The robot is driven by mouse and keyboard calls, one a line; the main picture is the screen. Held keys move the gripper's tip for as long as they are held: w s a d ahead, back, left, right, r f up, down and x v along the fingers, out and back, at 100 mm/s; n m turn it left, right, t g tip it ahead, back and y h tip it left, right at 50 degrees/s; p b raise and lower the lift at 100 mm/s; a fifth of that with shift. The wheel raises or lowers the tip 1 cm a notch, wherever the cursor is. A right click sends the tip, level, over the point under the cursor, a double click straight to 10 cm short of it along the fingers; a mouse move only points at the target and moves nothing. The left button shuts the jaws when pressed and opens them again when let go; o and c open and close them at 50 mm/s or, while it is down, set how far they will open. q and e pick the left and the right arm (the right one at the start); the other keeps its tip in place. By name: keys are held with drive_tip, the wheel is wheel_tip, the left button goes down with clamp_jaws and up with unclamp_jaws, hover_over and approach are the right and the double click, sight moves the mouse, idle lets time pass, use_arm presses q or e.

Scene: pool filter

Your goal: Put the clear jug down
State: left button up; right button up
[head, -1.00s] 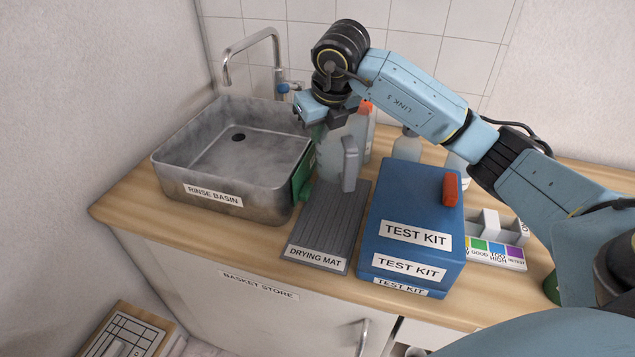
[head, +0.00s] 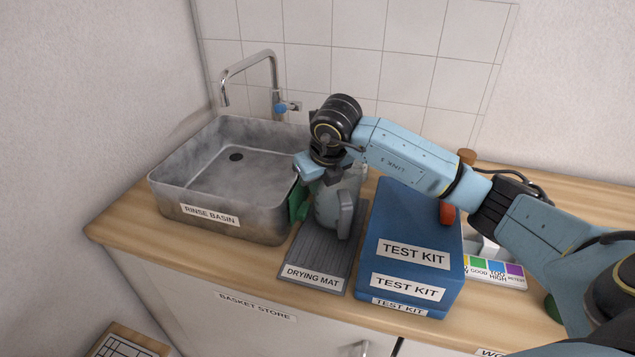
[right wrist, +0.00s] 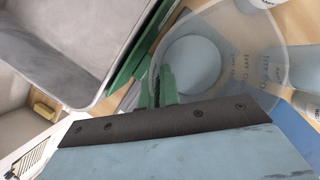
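The clear jug (head: 325,207) is a greyish see-through vessel with its grey handle (head: 345,214) facing the front right. It is upright over the far part of the grey drying mat (head: 312,262); I cannot tell whether its base touches the mat. My right gripper (head: 318,172) points down at the jug's top and appears shut on its rim. In the right wrist view the green fingers (right wrist: 162,88) meet the left side of the jug's round wall (right wrist: 232,48). The exact contact is partly hidden. My left gripper is not in view.
The metal rinse basin (head: 205,220) stands close left of the mat, with a green item (head: 297,201) between. The blue test kit box (head: 412,225) stands close on the right. A tap (head: 277,85) rises behind the basin. Bottles stand behind the jug in the wrist view.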

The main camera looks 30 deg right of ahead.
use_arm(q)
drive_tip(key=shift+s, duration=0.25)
use_arm(e)
drive_tip(key=o, duration=0.4)
drive_tip(key=shift+o, duration=0.2)
drive_tip(key=shift+r, duration=0.2)
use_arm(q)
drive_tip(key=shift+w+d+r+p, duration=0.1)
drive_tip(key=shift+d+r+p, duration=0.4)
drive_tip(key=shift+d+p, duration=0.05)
use_arm(e)
drive_tip(key=v, duration=1.1)
drive_tip(key=shift+r, duration=0.4)
drive_tip(key=shift+s, duration=0.15)
